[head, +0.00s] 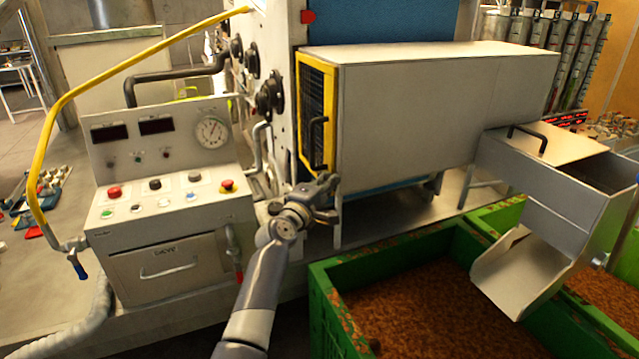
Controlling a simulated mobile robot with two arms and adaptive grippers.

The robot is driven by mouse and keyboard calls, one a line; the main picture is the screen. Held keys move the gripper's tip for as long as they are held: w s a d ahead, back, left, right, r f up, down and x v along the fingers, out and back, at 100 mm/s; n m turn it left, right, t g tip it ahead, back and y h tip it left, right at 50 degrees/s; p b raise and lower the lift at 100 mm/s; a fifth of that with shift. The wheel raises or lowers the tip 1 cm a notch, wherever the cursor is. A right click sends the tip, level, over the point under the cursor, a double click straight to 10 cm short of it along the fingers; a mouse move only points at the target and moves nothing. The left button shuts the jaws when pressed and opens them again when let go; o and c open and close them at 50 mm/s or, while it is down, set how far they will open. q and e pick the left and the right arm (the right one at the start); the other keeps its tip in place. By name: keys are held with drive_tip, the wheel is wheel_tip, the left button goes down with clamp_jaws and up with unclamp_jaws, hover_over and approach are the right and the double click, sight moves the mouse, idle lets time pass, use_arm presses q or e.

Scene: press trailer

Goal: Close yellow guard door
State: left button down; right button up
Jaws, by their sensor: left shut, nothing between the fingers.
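The yellow guard door (302,112) is a narrow yellow frame with a dark mesh panel. It stands upright at the left end of a long grey housing (420,115). A black bar handle (312,143) is on the door. I cannot tell whether there is a gap between the door frame and the housing. My left gripper (331,184) is shut and empty, just below the door's lower edge and the handle. Whether it touches the door is unclear. My right gripper is out of view.
A control panel (170,213) with buttons and a gauge stands left. A yellow bent rail (95,82) arches above it. Green bins (325,310) of brown granules and a metal chute (525,275) fill the lower right. A grey cabinet leg stands below the housing.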

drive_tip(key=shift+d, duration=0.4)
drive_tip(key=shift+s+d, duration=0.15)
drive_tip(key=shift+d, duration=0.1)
